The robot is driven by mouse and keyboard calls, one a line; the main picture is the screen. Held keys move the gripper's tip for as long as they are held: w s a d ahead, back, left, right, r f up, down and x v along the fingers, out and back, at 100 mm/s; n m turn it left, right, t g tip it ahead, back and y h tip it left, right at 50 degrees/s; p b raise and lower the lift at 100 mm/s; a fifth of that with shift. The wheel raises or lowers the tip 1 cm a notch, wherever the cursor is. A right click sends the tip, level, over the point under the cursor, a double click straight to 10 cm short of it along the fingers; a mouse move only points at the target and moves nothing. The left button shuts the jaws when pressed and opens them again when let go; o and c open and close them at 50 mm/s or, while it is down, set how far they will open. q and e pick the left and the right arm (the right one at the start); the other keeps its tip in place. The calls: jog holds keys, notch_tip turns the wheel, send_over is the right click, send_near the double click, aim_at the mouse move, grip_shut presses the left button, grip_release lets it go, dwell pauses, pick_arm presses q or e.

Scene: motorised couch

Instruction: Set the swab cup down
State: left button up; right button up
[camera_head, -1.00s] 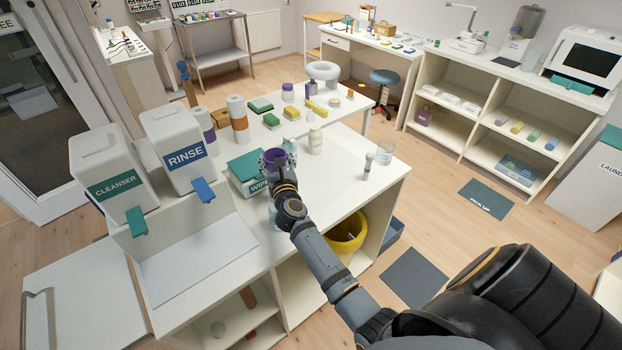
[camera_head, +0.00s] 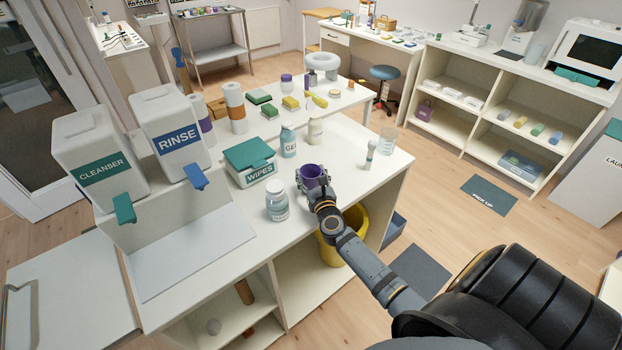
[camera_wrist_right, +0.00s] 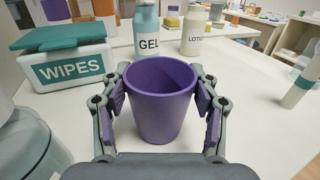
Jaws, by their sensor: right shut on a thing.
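The purple swab cup (camera_head: 313,174) is upright at the front part of the white counter (camera_head: 345,162) in the head view. It also shows in the right wrist view (camera_wrist_right: 161,100), empty as far as I can see inside. My right gripper (camera_head: 314,186) is shut on the cup, with one finger pad against each side. The cup's base is low over the counter; I cannot tell whether it touches. My left gripper is not in view.
The wipes box (camera_head: 250,162), gel bottle (camera_head: 288,141) and lotion bottle (camera_head: 315,129) stand behind the cup. A white-lidded jar (camera_head: 277,203) is to its left. A small tube (camera_head: 370,154) and clear beaker (camera_head: 387,140) stand right. Counter between cup and tube is clear.

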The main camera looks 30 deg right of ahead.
jog(key=shift+f, duration=0.15)
jog(key=o, duration=1.1)
jog(key=shift+o, duration=0.2)
